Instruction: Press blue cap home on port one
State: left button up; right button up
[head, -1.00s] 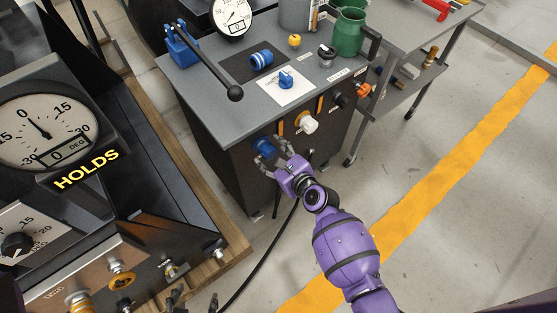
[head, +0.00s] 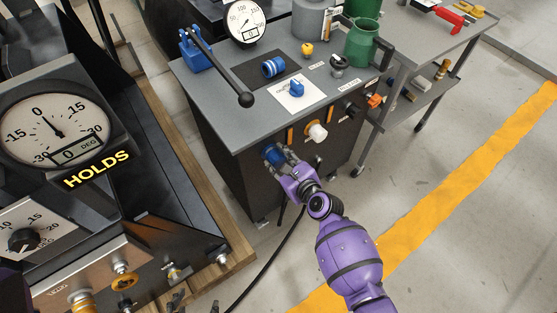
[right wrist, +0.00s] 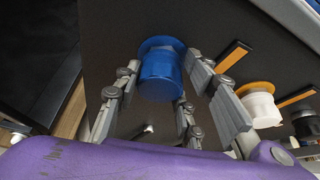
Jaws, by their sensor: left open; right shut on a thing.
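The blue cap (head: 274,155) is on the dark front panel of the bench, at the left end of a row of ports. In the right wrist view the blue cap (right wrist: 160,75) has a wide flange towards the panel and hides the port behind it. Whether it is fully seated I cannot tell. My right gripper (head: 277,157), on the purple arm, is shut on the cap, with its grey fingers on either side. My left gripper (head: 186,300) is partly in view at the bottom edge, open and away from the cap.
A white cap (head: 317,132) and a black fitting (head: 350,109) sit further right on the panel. A black-knobbed lever (head: 245,99) overhangs the bench top (head: 222,112). A gauge console (head: 100,208) stands at left. The floor at right is clear.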

aim_at(280, 164)
jog(key=shift+s+d, duration=0.65)
jog(key=shift+s, duration=0.25)
jog(key=shift+s+d, duration=0.6)
jog(key=shift+s, duration=0.25)
jog(key=shift+c, duration=0.4)
jog(key=shift+d, duration=0.1)
jog(key=s+d, duration=0.2)
jog(key=s, duration=0.1)
jog(key=shift+s+d+p, duration=0.1)
jog(key=shift+p, duration=0.2)
jog(key=shift+s, duration=0.1)
